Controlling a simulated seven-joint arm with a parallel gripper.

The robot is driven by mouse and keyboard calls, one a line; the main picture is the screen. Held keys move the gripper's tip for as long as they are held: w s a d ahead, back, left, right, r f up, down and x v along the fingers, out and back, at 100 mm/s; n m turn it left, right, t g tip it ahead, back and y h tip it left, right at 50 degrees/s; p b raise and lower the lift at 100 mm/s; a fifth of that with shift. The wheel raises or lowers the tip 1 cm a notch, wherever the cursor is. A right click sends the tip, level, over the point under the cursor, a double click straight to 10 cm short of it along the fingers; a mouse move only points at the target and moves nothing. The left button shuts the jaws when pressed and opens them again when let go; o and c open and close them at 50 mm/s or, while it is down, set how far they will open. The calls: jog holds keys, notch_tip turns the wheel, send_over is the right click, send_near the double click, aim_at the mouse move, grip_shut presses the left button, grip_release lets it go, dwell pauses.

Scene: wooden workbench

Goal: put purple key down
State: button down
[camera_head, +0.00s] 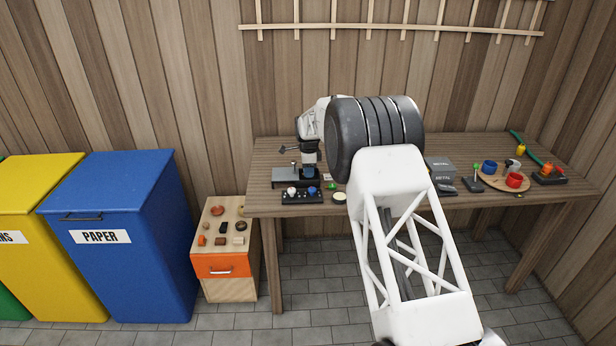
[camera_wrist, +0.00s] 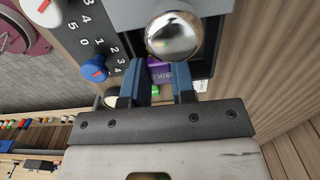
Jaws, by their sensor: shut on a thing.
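The purple key (camera_wrist: 180,71) shows between the two blue fingers of my gripper (camera_wrist: 161,80) in the wrist view. Part of its pale lettering is visible; the fingers hide the rest. My gripper is shut on it. In the head view my gripper (camera_head: 310,172) points down over the back-left part of the workbench (camera_head: 400,203), at a grey and black device (camera_head: 283,178). The key cannot be made out there. A shiny round metal knob (camera_wrist: 173,37) stands just beyond the fingertips in the wrist view. I cannot tell whether the key touches anything below.
A dial panel (camera_head: 302,197) with a white and a blue dial (camera_wrist: 94,67) lies close beside my gripper. Grey metal boxes (camera_head: 441,170) and a round wooden tray (camera_head: 490,182) with cups are farther right. A small drawer cabinet (camera_head: 225,285) stands left of the bench.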

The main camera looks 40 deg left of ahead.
jog(key=shift+w+a, duration=0.55)
jog(key=shift+a, duration=0.1)
jog(key=shift+f, duration=0.1)
jog(key=shift+f, duration=1.7)
jog(key=shift+f, duration=0.1)
jog(key=c, duration=1.2)
grip_release()
notch_tip(320, 180, up, 12)
jog(key=shift+r, duration=0.1)
